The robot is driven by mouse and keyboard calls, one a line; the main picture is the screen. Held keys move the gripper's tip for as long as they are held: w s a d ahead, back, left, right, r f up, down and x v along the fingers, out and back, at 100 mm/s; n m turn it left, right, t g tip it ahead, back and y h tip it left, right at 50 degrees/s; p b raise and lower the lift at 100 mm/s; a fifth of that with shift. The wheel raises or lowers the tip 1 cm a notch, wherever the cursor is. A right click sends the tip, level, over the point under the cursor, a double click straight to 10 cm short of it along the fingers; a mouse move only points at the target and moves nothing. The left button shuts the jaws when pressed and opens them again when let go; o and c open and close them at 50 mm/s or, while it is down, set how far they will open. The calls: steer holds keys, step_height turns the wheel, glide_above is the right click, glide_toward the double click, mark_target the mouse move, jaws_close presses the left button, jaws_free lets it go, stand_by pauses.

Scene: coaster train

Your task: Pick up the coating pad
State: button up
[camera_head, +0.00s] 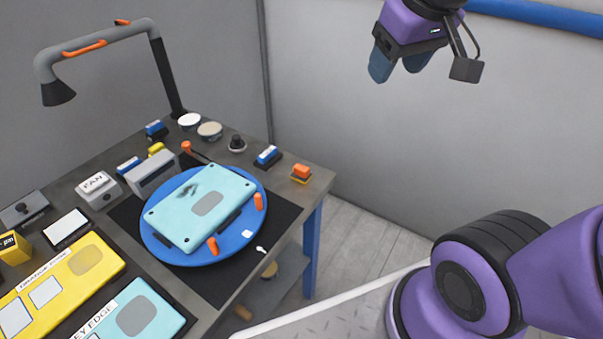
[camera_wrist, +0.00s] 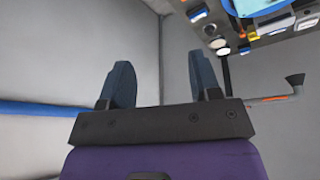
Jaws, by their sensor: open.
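No pad is labelled as the coating pad, so I cannot tell for certain which block it is. Candidates on the workbench are an orange block on a yellow base (camera_head: 301,172) at the right corner, a blue-and-white block (camera_head: 267,155) left of it, another blue-and-white block (camera_head: 128,166) at the left, and a blue block (camera_head: 155,130) at the back. My gripper (camera_head: 400,66) is open and empty, high up and right of the bench, in front of the grey wall. In the wrist view its two blue fingers (camera_wrist: 163,82) stand apart with nothing between them.
A light-blue panel (camera_head: 176,219) lies on a round blue turntable (camera_head: 163,250) with orange pegs. A lamp (camera_head: 100,36) arches over the bench's back left. Round tins, a dark knob (camera_head: 237,144) and a FAN box (camera_head: 98,190) stand around. Air around my gripper is free.

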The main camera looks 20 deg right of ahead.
steer(key=w+f+n+g, duration=0.1)
steer(key=w+f, duration=0.2)
steer(key=w, duration=0.4)
steer(key=n+g, duration=0.3)
steer(key=n, duration=0.2)
glide_above(302, 167)
steer(key=f, duration=3)
steer(key=shift+d+f, duration=0.2)
steer(key=shift+a+f, duration=0.15)
steer(key=shift+f, duration=1.15)
steer(key=shift+a+f, duration=0.1)
steer(key=shift+f, duration=1.2)
steer(key=shift+c, duration=0.2)
jaws_close()
